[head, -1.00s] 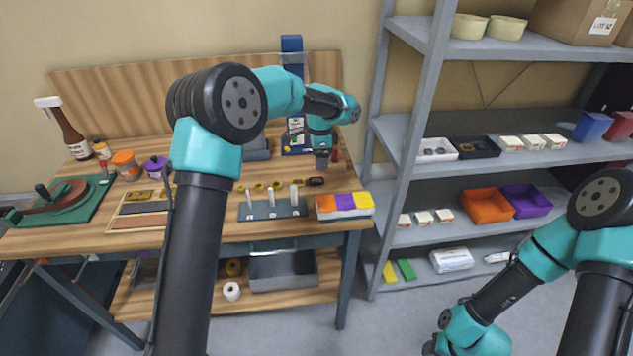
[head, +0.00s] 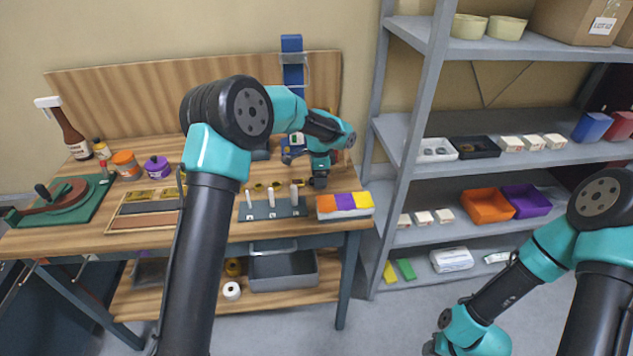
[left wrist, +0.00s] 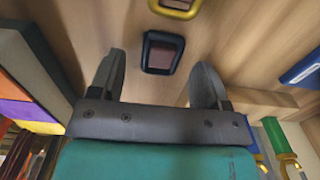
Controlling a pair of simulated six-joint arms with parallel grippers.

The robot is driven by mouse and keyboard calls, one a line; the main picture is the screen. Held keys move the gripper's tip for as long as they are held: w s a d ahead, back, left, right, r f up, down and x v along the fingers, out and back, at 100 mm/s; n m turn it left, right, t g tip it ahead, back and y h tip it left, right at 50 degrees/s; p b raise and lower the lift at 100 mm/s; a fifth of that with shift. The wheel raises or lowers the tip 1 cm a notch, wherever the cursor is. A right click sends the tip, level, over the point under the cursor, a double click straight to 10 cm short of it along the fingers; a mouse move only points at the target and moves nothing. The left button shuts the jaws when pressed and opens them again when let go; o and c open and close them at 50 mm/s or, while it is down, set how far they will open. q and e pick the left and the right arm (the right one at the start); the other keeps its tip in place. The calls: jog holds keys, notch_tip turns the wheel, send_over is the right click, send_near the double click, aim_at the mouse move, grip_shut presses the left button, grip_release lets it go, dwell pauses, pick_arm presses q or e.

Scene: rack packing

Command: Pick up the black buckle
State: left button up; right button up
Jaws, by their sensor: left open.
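The black buckle (left wrist: 163,52) lies on the wooden bench top, a dark rounded frame with a reddish-brown opening, in the left wrist view. My left gripper (left wrist: 160,72) is open, its two fingers on either side of the line to the buckle, which shows just beyond the fingertips. I see no contact. In the head view the left gripper (head: 320,183) is low over the bench and largely hides the buckle. My right arm shows at the lower right, but its fingers are out of frame.
A yellow buckle (left wrist: 178,8) lies just beyond the black one. A grey block with upright pegs (head: 271,209) and an orange, purple and yellow box (head: 344,205) stand close by at the front of the bench. The grey shelf unit (head: 407,150) rises to the right.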

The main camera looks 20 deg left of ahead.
pick_arm(q)
jog(key=shift+f, duration=0.5)
jog(key=c, duration=1)
jog(key=shift+r, duration=0.15)
notch_tip(320, 180, up, 10)
dwell(0.6)
